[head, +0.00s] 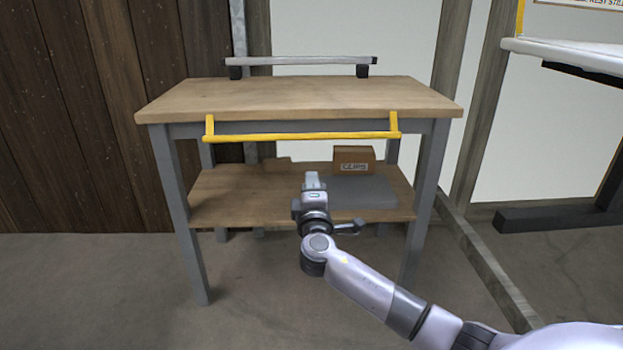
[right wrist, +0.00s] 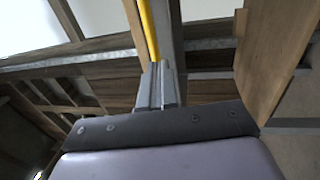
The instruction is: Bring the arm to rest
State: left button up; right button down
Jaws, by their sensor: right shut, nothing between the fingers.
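My right gripper (head: 313,181) is in front of the cart, at about the height of its lower shelf in the head view. Its fingers are shut and empty. In the right wrist view the closed fingers (right wrist: 158,85) point up toward the yellow bar (right wrist: 147,30), which shows beyond them; I cannot tell the gap. My right arm (head: 365,288) reaches in from the lower right. My left gripper is not in view.
The cart has a wooden top (head: 300,98), a yellow handle bar (head: 300,136) along its front and a lower shelf (head: 240,195). A grey rail (head: 300,61) on dark blocks lies on top. A cardboard box (head: 354,160) and grey slab (head: 362,192) are on the shelf. A white-topped table (head: 570,50) stands right.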

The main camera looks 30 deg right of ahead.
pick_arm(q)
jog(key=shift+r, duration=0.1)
